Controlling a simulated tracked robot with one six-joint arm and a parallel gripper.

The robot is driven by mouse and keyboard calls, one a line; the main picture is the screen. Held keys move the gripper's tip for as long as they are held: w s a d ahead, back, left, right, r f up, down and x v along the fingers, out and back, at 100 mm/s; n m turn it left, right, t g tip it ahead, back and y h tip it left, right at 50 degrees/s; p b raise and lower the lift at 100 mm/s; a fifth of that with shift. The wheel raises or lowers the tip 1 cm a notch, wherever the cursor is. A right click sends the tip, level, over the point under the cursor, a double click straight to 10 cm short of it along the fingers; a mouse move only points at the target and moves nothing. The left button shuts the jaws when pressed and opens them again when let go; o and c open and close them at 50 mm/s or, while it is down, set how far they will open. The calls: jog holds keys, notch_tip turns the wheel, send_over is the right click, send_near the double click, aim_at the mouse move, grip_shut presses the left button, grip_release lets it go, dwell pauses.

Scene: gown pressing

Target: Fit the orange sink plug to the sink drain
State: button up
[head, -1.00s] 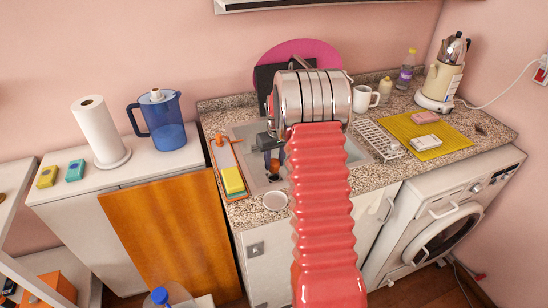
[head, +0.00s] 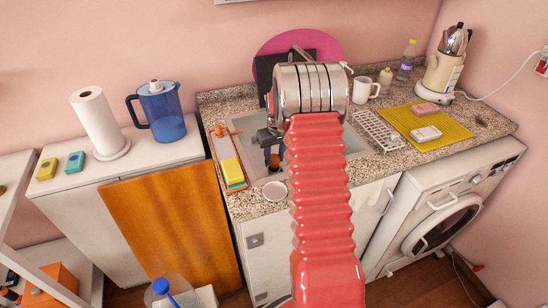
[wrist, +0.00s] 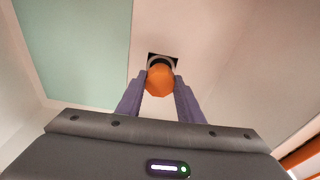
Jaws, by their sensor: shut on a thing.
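My gripper (head: 272,162) is over the sink basin (head: 246,126) in the head view, left of my red arm sleeve. In the wrist view its two purple fingers (wrist: 160,92) are shut on the orange sink plug (wrist: 160,80). The plug also shows as a small orange spot in the head view (head: 274,161). The drain is hidden in the head view.
An orange tray (head: 219,150) with a yellow sponge (head: 232,171) lies left of the sink. A white dish (head: 274,190) sits at the counter's front edge. A white mug (head: 363,95) and a dish rack (head: 378,130) stand to the right.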

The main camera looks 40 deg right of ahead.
jog(key=shift+f, duration=1.25)
dwell(0.5)
jog(key=o, duration=1.1)
jog(key=shift+o, duration=0.2)
jog(key=shift+r, duration=0.1)
notch_tip(320, 180, up, 13)
jog(key=s, duration=0.2)
jog(key=shift+a+r, duration=0.2)
